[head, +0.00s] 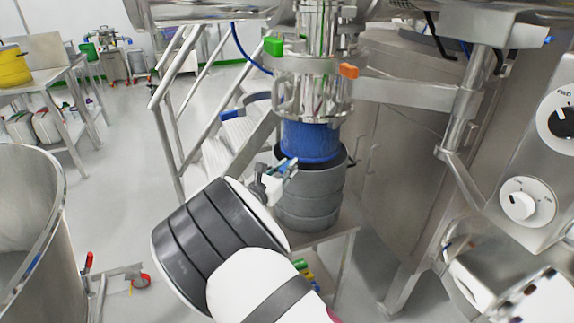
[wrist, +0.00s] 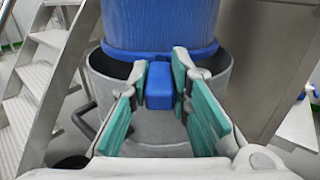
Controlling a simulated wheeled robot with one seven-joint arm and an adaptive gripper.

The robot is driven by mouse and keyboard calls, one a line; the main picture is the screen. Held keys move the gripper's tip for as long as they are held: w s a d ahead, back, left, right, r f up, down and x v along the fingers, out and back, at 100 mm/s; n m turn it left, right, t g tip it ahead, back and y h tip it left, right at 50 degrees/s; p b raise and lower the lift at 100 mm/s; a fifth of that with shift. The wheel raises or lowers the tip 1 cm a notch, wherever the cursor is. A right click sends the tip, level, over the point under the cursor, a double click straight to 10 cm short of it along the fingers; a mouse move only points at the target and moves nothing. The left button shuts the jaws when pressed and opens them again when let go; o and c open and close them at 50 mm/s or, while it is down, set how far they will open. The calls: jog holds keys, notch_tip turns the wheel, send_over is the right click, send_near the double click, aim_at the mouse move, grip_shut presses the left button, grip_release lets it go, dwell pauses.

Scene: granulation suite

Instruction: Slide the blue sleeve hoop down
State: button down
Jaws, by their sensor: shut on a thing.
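The blue sleeve hoop (head: 311,158) rings the lower end of the ribbed blue sleeve (head: 310,138); it also shows in the wrist view (wrist: 208,50). The sleeve hangs below the steel outlet. The hoop sits at the mouth of a grey drum (head: 306,208), inside or just above its rim; I cannot tell how deep. My gripper (head: 288,166) reaches the hoop's front left side. In the wrist view, its green-padded fingers (wrist: 160,88) are shut on a blue tab (wrist: 159,86) at the front of the hoop. The far side of the hoop is hidden.
The drum stands on a steel stand (head: 341,236). Steel stairs with railings (head: 212,130) rise behind it to the left. A control panel with knobs (head: 530,190) is close at right. A large steel vessel (head: 40,240) stands at front left, with open floor (head: 125,190) between.

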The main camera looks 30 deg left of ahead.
jog(key=shift+s+f, duration=0.1)
jog(key=shift+f, duration=0.25)
jog(key=c, duration=1.6)
grip_release()
jog(key=shift+c, duration=0.2)
jog(key=shift+o, duration=0.8)
jog(key=shift+r, duration=0.1)
jog(key=s, duration=1.2)
jog(key=shift+a, duration=0.25)
